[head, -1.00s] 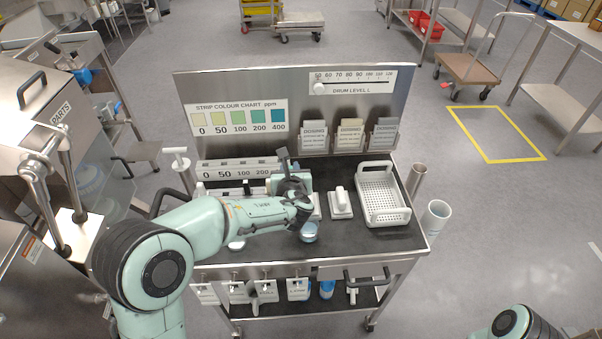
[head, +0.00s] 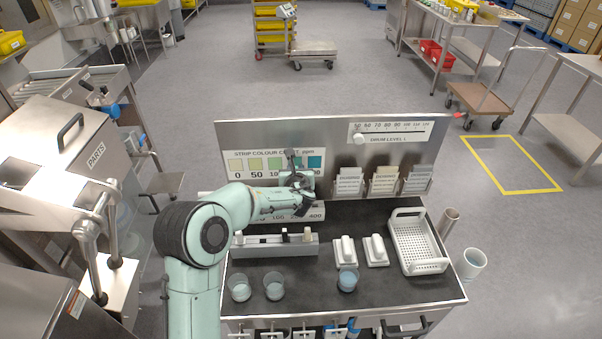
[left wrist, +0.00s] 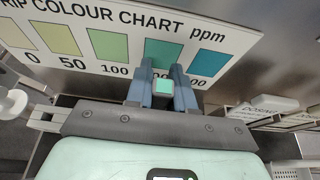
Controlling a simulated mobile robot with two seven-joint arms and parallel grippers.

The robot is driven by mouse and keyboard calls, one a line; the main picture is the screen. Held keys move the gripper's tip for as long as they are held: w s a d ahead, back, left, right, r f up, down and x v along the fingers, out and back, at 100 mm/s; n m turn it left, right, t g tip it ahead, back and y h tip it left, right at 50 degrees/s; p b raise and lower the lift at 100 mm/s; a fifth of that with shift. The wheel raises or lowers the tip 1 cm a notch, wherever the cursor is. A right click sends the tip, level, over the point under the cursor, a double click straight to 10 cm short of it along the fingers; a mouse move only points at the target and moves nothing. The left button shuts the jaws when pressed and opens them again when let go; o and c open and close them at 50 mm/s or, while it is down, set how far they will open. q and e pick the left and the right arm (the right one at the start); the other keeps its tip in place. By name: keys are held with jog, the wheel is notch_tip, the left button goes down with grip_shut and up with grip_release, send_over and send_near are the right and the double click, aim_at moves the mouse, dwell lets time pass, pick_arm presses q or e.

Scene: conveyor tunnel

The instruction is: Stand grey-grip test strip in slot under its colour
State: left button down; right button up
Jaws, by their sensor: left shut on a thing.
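My left gripper (head: 295,172) is raised in front of the strip colour chart (head: 238,164), covering part of its right half. In the left wrist view its two blue-grey fingers (left wrist: 163,90) are shut on a small piece with a teal-green pad (left wrist: 163,87), apparently the test strip. The pad appears over the lower part of the teal 200 patch (left wrist: 163,55) and looks close to it in colour. The numbered slot rack (head: 315,214) stands below the chart, partly hidden by my arm. My right gripper is out of view.
Two white blocks (head: 345,252) and a white basket (head: 418,262) are on the right.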

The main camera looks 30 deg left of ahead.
pick_arm(q)
notch_tip(320, 180, down, 5)
jog(key=shift+s+f+b, duration=0.1)
jog(key=shift+s+b, duration=0.05)
jog(key=shift+b, duration=0.8)
jog(key=shift+d+f, duration=0.1)
jog(key=shift+f, duration=0.15)
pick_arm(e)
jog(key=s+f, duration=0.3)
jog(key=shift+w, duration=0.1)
pick_arm(q)
jog(key=shift+f, duration=0.1)
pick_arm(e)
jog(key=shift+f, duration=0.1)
pick_arm(q)
jog(key=shift+f+b, duration=0.1)
jog(key=shift+b, duration=0.3)
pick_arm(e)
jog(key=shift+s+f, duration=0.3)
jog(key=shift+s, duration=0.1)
pick_arm(q)
jog(key=shift+f, duration=0.1)
